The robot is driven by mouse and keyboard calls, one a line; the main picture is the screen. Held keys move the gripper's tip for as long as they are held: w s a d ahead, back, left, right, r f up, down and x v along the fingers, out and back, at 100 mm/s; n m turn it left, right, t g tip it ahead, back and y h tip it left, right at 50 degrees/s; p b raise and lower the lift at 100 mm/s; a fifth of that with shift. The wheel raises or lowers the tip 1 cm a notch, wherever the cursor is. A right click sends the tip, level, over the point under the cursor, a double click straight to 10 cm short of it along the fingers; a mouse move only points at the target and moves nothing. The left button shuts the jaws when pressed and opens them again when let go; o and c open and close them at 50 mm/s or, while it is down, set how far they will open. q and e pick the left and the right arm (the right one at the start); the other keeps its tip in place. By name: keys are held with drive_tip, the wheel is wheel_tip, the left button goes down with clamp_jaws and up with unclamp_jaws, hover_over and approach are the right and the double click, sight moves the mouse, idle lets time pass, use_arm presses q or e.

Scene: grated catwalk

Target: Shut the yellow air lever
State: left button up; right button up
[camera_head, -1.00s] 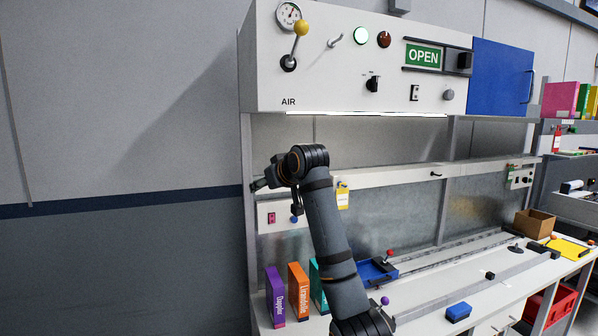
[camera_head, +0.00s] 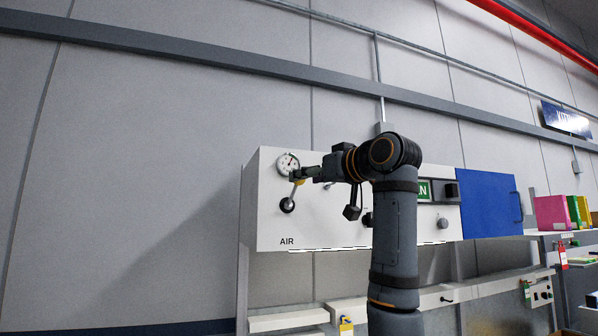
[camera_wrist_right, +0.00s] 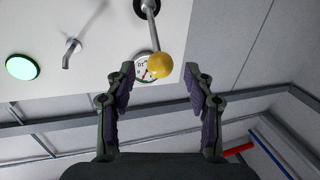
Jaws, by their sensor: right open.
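The yellow air lever has a grey rod on a dark round pivot (camera_head: 287,205) and a yellow ball knob (camera_head: 299,183). It sits on the white panel marked AIR, with the rod slanting up and slightly right. My right gripper (camera_head: 294,175) is at the knob and partly covers it. In the right wrist view the right gripper (camera_wrist_right: 158,72) is open, and the yellow knob (camera_wrist_right: 159,65) appears between its fingertips with a gap on both sides. I cannot tell how deep the knob sits between them. My left gripper is not in view.
A round gauge (camera_head: 287,163) is on the panel just above the knob. A green lamp (camera_wrist_right: 20,67) and a small metal switch (camera_wrist_right: 70,53) are beside the lever. My right arm hides much of the panel. A blue door (camera_head: 490,202) is at right. The wall left of the panel is clear.

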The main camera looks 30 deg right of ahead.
sight(294, 190)
drive_tip(key=w+p, duration=0.1)
drive_tip(key=w, duration=0.3)
drive_tip(key=shift+w, duration=0.25)
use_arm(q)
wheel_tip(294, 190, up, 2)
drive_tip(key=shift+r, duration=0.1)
use_arm(e)
drive_tip(key=shift+s, duration=0.1)
